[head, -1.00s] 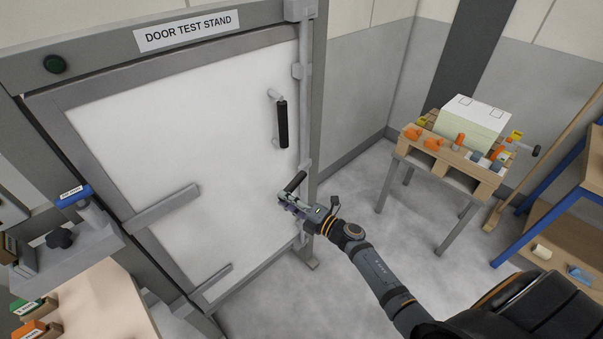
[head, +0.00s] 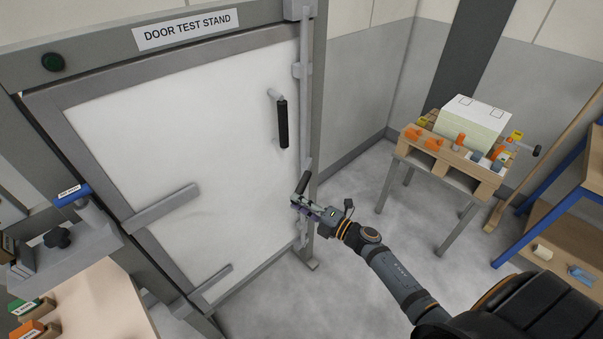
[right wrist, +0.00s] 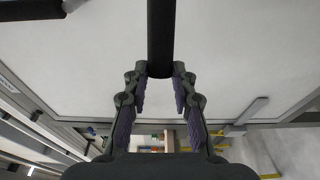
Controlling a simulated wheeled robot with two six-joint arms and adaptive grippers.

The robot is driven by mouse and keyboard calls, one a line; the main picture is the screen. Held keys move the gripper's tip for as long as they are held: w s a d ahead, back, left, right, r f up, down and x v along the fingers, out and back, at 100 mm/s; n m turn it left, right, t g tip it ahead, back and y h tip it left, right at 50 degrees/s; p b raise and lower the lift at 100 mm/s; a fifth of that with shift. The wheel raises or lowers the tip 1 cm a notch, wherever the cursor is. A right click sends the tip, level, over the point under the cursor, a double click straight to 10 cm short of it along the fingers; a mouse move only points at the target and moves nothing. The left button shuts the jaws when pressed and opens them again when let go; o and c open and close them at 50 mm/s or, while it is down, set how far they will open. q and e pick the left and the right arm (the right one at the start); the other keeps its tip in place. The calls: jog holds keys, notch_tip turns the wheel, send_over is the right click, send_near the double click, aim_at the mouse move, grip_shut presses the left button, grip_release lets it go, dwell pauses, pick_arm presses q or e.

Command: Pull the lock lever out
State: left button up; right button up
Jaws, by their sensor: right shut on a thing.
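The lock lever (head: 302,183) is a short bar with a black grip at the right edge of the white door (head: 200,130), below the door's black handle (head: 282,124). It leans slightly and stands out from the door's edge by the vertical lock rod (head: 304,110). My right gripper (head: 298,203) is shut on the lever's lower end. In the right wrist view, the black lever grip (right wrist: 160,40) lies between the two fingers (right wrist: 160,80). The fingers hide part of the lever's end. My left gripper is not in view.
A grey bracket with a blue-handled part (head: 72,195) and a black knob stands at the left. A small table with a pallet (head: 450,165) and a pale box stands at the right back. A blue-framed shelf (head: 550,210) is at the far right. The floor between is clear.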

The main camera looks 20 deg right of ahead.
jog(key=shift+d, duration=0.1)
jog(key=shift+s+d+b, duration=0.2)
jog(key=shift+s+d, duration=0.1)
jog(key=shift+d, duration=0.35)
jog(key=shift+s+d+b, duration=0.2)
jog(key=shift+s+d, duration=0.15)
jog(key=shift+d, duration=0.35)
jog(key=shift+s+d+b, duration=0.2)
jog(key=shift+s+d, duration=0.1)
jog(key=shift+d, duration=0.45)
jog(key=shift+s+d, duration=0.2)
jog(key=shift+d, duration=0.9)
jog(key=shift+s+d, duration=0.2)
jog(key=shift+d, duration=0.9)
jog(key=shift+w+d+f+b, duration=0.1)
jog(key=shift+d+b, duration=0.3)
jog(key=shift+d, duration=0.85)
jog(key=o, duration=1)
